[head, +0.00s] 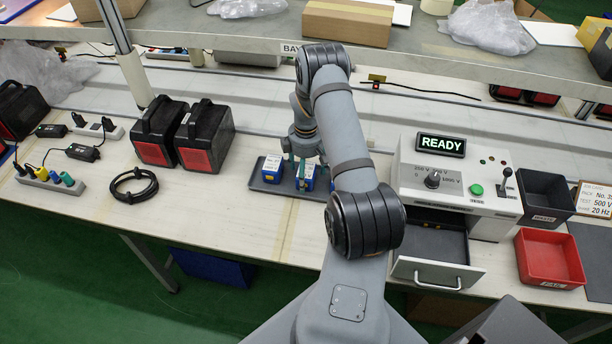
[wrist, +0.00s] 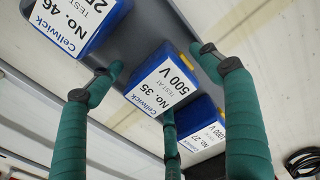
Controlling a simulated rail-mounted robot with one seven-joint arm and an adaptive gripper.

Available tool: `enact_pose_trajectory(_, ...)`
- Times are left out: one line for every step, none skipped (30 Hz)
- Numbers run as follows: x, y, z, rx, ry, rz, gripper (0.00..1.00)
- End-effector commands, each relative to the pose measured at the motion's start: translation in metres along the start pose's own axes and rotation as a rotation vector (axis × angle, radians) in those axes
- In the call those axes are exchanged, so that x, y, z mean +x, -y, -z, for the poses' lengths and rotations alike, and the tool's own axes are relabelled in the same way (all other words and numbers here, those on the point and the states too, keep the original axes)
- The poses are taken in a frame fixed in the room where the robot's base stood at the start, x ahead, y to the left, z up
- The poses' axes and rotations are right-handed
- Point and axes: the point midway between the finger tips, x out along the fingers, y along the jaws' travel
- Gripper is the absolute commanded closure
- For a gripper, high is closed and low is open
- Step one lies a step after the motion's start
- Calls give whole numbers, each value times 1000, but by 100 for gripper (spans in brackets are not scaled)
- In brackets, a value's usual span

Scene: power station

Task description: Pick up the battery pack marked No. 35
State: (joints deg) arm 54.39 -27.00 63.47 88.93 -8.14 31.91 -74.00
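The battery pack marked No. 35 (wrist: 165,82), blue with a white label reading 500 V, sits between pack No. 46 (wrist: 75,22) and pack No. 27 (wrist: 208,132) on a dark grey tray (wrist: 150,27). My gripper (wrist: 162,65) has teal fingers spread around No. 35, one on each side and one at its label end. The fingers look open; whether any touches the pack is unclear. In the head view my gripper (head: 305,160) points down over the tray (head: 262,188). My arm hides part of the tray there.
A tester (head: 455,180) with a lit READY display and open drawer (head: 438,272) stands right of the tray. A red bin (head: 550,258) and black bin (head: 545,195) are further right. Two black-and-red units (head: 180,138) and a cable coil (head: 134,185) lie left. A shelf (head: 240,30) runs behind.

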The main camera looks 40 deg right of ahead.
Motion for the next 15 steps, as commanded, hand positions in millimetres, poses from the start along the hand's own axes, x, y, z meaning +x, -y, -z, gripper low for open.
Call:
enact_pose_trajectory(0, 0, 0, 0, 0, 0, 27)
enact_pose_trajectory(0, 0, 0, 0, 0, 0, 29)
enact_pose_trajectory(0, 0, 0, 0, 0, 0, 31)
enact_pose_trajectory(0, 0, 0, 0, 0, 0, 33)
enact_pose_trajectory(0, 0, 0, 0, 0, 0, 34)
enact_pose_trajectory(0, 0, 0, 0, 0, 0, 37)
enact_pose_trajectory(0, 0, 0, 0, 0, 0, 38)
enact_pose_trajectory(0, 0, 0, 0, 0, 0, 40)
enact_pose_trajectory(0, 0, 0, 0, 0, 0, 43)
enact_pose_trajectory(0, 0, 0, -1, 0, 0, 44)
enact_pose_trajectory(0, 0, 0, -1, 0, 0, 46)
enact_pose_trajectory(0, 0, 0, -1, 0, 0, 48)
enact_pose_trajectory(0, 0, 0, -1, 0, 0, 50)
enact_pose_trajectory(0, 0, 0, -1, 0, 0, 52)
enact_pose_trajectory(0, 0, 0, -1, 0, -1, 54)
